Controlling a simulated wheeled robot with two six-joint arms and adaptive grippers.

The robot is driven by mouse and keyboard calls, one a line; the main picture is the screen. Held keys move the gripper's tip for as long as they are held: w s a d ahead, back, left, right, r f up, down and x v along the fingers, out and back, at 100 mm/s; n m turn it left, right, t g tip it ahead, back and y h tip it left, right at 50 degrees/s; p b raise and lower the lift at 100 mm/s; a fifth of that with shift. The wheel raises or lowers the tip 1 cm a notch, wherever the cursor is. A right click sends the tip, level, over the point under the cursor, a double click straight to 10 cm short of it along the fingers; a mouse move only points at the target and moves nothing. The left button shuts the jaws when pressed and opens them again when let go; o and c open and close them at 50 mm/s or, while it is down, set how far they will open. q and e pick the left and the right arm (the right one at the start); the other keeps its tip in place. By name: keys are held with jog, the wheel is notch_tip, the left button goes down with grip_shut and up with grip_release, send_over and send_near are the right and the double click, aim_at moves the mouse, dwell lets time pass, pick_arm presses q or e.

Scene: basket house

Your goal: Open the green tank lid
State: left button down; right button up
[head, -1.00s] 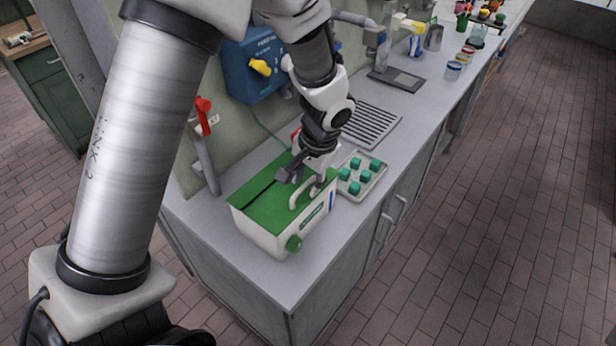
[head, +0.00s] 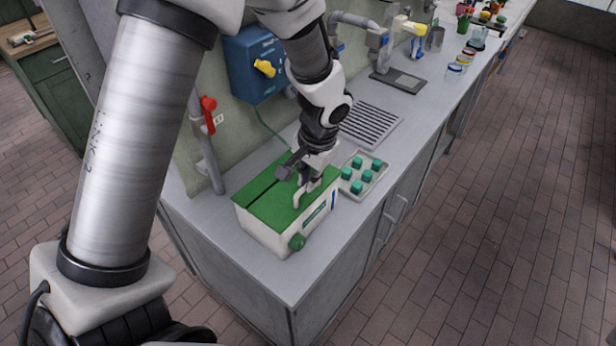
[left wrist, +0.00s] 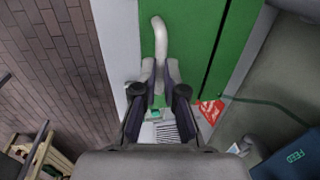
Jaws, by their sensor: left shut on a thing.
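The green tank lid (head: 262,203) lies flat on the white tank (head: 262,232) near the front corner of the counter. A dark slit runs along the lid. A white curved handle (head: 297,198) stands on the lid's right part. My left gripper (head: 305,185) is shut on this handle. In the left wrist view the fingertips (left wrist: 160,72) pinch the near part of the white handle (left wrist: 160,36), above the green lid (left wrist: 193,30). The fingers hide the part they grip. My right gripper is not in view.
A tray (head: 379,181) with several green-capped items stands right of the tank. A ribbed drain (head: 371,125) lies behind it. A blue box (head: 252,62) with a yellow knob and a pipe with a red handle (head: 208,104) stand behind the tank. The counter's front corner is clear.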

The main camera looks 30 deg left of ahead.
pick_arm(q)
jog(key=c, duration=1.2)
grip_release()
jog(key=shift+w, duration=0.15)
jog(key=shift+w+a+f, duration=0.1)
jog(key=shift+w+a, duration=0.05)
jog(key=shift+a, duration=0.05)
notch_tip(320, 180, up, 12)
jog(key=d, duration=0.2)
jog(key=shift+a+f, duration=0.1)
